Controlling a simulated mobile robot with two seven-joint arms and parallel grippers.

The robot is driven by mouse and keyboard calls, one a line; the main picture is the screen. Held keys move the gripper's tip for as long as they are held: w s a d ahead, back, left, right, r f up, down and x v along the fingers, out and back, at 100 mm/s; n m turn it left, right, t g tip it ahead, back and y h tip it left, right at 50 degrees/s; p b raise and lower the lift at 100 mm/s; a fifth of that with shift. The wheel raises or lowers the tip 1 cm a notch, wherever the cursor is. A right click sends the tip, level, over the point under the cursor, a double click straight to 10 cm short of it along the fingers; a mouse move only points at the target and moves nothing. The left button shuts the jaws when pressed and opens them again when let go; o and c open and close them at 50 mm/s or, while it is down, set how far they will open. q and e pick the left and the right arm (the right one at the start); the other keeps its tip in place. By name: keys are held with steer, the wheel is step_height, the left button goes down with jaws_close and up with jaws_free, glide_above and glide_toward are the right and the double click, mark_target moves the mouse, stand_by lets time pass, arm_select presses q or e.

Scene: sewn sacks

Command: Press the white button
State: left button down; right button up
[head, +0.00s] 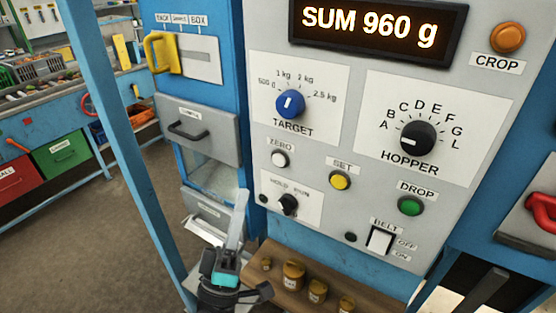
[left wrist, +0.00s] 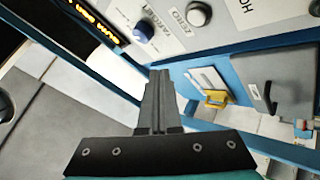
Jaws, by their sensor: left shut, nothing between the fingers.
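The white button (head: 279,158), labelled ZERO, is on the grey control panel, below the blue TARGET knob (head: 290,103). It also shows near the top of the left wrist view (left wrist: 198,14). My left gripper (head: 240,198) is below and to the left of the button in the head view, apart from it. In the left wrist view its fingers (left wrist: 160,75) are closed together with nothing between them.
The panel also has a yellow SET button (head: 340,180), a green DROP button (head: 411,205), a HOLD/RUN switch (head: 288,204) and a BELT switch (head: 380,240). A wooden shelf with brass weights (head: 293,275) is below.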

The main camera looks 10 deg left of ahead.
mark_target(278, 155)
arm_select(q)
steer(key=w+d+b, duration=0.3)
steer(key=w, duration=0.5)
steer(key=shift+w, duration=0.15)
stand_by(2.0)
steer(key=shift+w+d+b, duration=0.1)
steer(key=shift+w+b, duration=0.15)
steer(key=shift+b, duration=0.15)
steer(key=shift+w+d, duration=0.15)
steer(key=shift+w, duration=0.25)
stand_by(0.5)
steer(key=shift+s, duration=0.15)
steer(key=shift+s+a, duration=0.3)
steer(key=shift+s, duration=0.35)
